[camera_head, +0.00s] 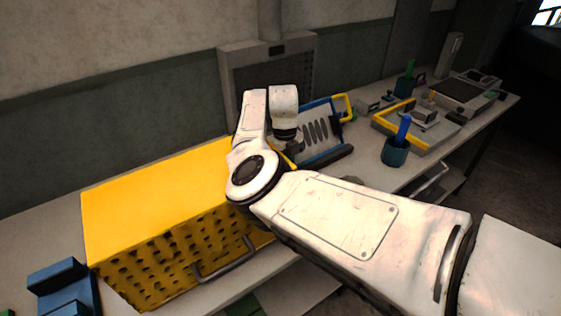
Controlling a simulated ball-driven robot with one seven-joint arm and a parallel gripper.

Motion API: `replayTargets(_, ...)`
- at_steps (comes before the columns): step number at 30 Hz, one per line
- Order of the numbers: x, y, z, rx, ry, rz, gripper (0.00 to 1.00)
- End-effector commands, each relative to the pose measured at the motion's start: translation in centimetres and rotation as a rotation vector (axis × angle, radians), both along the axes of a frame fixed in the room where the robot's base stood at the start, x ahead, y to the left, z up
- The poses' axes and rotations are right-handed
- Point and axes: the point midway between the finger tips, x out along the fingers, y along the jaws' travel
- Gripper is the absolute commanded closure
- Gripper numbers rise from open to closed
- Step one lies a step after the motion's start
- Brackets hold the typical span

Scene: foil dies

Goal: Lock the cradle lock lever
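A blue-framed rack (325,156), which looks like the cradle, stands tilted on the bench just right of my arm's end. It holds a pale panel with several dark slanted shapes. A yellow bent bar (348,106) stands up at its upper right; I cannot tell whether this is the lock lever or its position. My gripper (290,147) points down at the left side of the blue-framed rack. Its fingers are mostly hidden by my own arm, so I cannot see whether it touches anything.
A large yellow perforated box (160,205) with a metal handle fills the bench at left. A blue block (65,288) is at the front left. A teal cup (395,152), a yellow-edged tray (392,132) and a scale-like device (462,92) stand at right. A wall stands behind.

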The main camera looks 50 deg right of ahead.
Motion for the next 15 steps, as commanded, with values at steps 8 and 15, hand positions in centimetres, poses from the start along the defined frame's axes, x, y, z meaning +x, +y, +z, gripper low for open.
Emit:
replayTargets(8, -0.17, 0.13, -0.05, 0.006, 0.008, 0.001, 1.0)
replayTargets(15, -0.11, 0.09, 0.0, 0.004, 0.005, 0.001, 0.7)
